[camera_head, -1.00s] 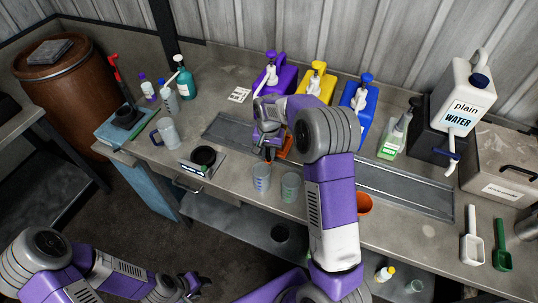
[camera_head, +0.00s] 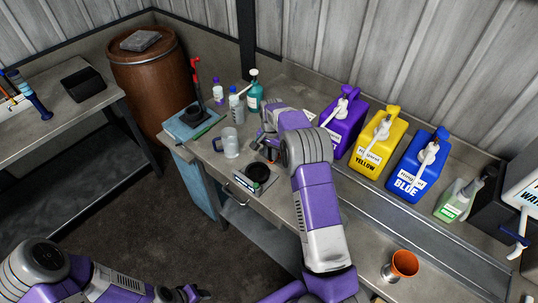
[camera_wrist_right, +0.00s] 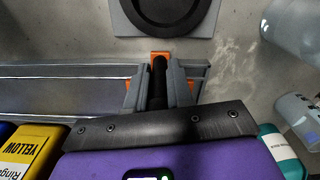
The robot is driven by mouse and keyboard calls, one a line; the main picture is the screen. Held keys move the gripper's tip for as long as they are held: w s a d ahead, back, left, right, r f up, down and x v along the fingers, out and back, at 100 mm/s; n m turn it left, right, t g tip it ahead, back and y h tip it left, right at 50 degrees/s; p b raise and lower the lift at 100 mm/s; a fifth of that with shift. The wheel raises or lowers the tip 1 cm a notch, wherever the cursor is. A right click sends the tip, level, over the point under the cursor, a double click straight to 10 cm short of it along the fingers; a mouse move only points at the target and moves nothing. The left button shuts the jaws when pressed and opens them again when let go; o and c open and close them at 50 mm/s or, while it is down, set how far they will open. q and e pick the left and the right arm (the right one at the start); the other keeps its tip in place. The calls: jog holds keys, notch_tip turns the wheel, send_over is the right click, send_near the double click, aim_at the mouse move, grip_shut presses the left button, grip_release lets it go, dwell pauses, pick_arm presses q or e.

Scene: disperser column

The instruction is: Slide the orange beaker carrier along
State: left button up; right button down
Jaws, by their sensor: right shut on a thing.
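The orange beaker carrier (camera_wrist_right: 160,57) shows only as small orange patches around my right gripper (camera_wrist_right: 158,90) in the right wrist view. That gripper is shut on the carrier, with a dark upright piece between its fingers. The carrier is at one end of the grey rail (camera_wrist_right: 70,72), the left end in the head view. In the head view my right gripper (camera_head: 266,148) is low over the bench behind the scale, and the arm and gripper hide most of the carrier. My left gripper (camera_head: 190,293) is at the bottom edge, too small to tell its jaws.
The scale (camera_head: 247,186) with a black dish (camera_head: 257,173) is close in front of the right gripper. A clear jug (camera_head: 229,143) is to its left. Purple (camera_head: 340,128), yellow (camera_head: 377,143) and blue (camera_head: 416,168) dispensers line the rail's back. An orange cup (camera_head: 404,263) stands at the right.

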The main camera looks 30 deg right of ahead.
jog(key=shift+w+a, duration=0.15)
jog(key=shift+w, duration=0.2)
jog(key=shift+r, duration=0.1)
jog(key=c, duration=1.3)
grip_release()
jog(key=shift+c, duration=0.2)
jog(key=o, duration=0.3)
jog(key=shift+w, duration=0.2)
jog(key=shift+s, duration=0.1)
notch_tip(320, 180, up, 7)
jog(key=shift+r, duration=0.2)
